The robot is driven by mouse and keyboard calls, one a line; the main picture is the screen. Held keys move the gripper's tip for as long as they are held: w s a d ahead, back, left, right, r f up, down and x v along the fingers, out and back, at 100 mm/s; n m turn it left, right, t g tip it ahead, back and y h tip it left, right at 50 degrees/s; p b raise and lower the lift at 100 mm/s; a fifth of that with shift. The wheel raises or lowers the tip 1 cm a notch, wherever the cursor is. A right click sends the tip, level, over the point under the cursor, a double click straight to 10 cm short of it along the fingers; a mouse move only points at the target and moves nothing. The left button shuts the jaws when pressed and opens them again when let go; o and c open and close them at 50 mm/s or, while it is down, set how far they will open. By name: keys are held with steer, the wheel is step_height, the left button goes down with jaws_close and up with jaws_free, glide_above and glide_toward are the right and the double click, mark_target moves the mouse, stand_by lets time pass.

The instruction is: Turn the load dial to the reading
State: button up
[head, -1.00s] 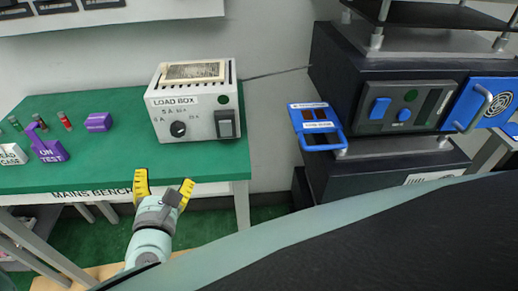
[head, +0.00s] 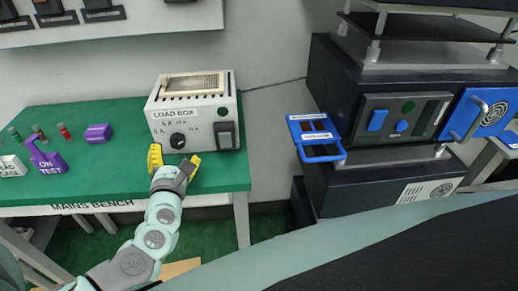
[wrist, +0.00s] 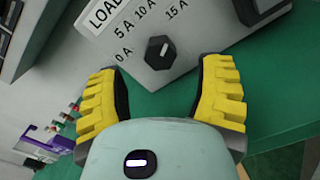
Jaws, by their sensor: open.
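The load box (head: 195,112) is a white box on the green bench, with a black round load dial (head: 177,141) low on the left of its front face. In the wrist view the dial (wrist: 160,52) has a white pointer mark, and the labels 0 A, 5 A, 10 A and 15 A run over it in an arc. My gripper (head: 174,162) has yellow fingers and is just in front of the box, below the dial. In the wrist view its open fingers (wrist: 160,98) stand on either side below the dial, apart from it, with nothing between them.
A black switch (head: 226,135) is to the right of the dial on the box. A purple "ON TEST" tag (head: 46,158), a purple cylinder (head: 98,133) and several small coloured pegs are on the left of the bench (head: 110,181). A dark cabinet (head: 335,100) stands to the right.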

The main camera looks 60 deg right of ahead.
mark_target(178, 144)
steer(key=shift+x, duration=2.6)
